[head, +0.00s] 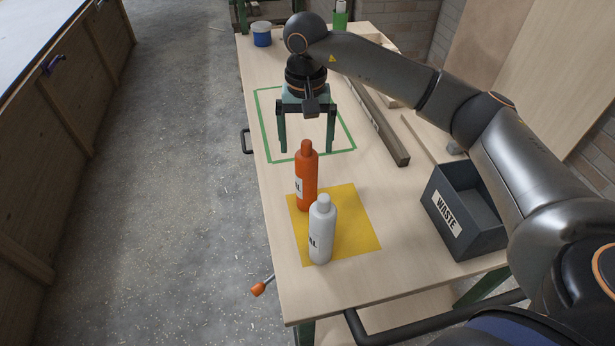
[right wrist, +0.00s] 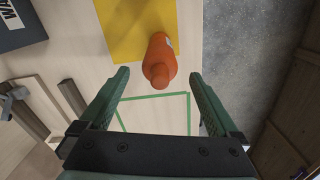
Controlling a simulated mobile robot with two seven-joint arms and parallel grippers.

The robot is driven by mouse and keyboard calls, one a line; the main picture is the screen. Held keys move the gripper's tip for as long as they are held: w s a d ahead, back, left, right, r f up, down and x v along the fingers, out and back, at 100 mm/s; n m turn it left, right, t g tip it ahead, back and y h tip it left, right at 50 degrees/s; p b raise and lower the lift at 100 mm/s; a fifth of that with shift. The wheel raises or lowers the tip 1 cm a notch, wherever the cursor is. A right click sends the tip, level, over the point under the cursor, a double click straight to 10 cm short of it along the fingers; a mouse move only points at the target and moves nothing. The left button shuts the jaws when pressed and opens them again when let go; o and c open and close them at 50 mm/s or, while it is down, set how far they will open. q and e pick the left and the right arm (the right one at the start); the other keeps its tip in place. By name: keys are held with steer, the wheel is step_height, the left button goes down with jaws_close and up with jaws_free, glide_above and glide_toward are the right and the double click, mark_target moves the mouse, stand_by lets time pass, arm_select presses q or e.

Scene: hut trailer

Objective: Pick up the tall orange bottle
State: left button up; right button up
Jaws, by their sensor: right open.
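The tall orange bottle (head: 306,178) stands upright on the yellow mat (head: 357,222), behind the white bottle (head: 321,232) in the head view. My right gripper (head: 307,150) is open and empty, its fingers pointing down, above and beyond the orange bottle, over the green outlined square (head: 343,142). In the right wrist view the orange bottle (right wrist: 160,62) is ahead of the two fingers and between their lines, not touched by either. The white bottle does not show in the right wrist view. My left gripper is not in view.
A dark WASTE bin (head: 465,212) stands right of the mat. A long wooden bar (head: 378,122) lies right of the green square. A blue tin (head: 261,34) stands at the far left corner. An orange-tipped handle (head: 260,288) sticks out at the bench's left edge.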

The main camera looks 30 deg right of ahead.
mark_target(306, 167)
step_height(306, 167, down, 8)
steer(key=shift+s+r+p, duration=0.1)
steer(key=shift+r+p, duration=0.15)
steer(key=shift+p, duration=0.45)
steer(key=shift+c, duration=0.4)
jaws_close()
steer(key=shift+r, duration=0.1)
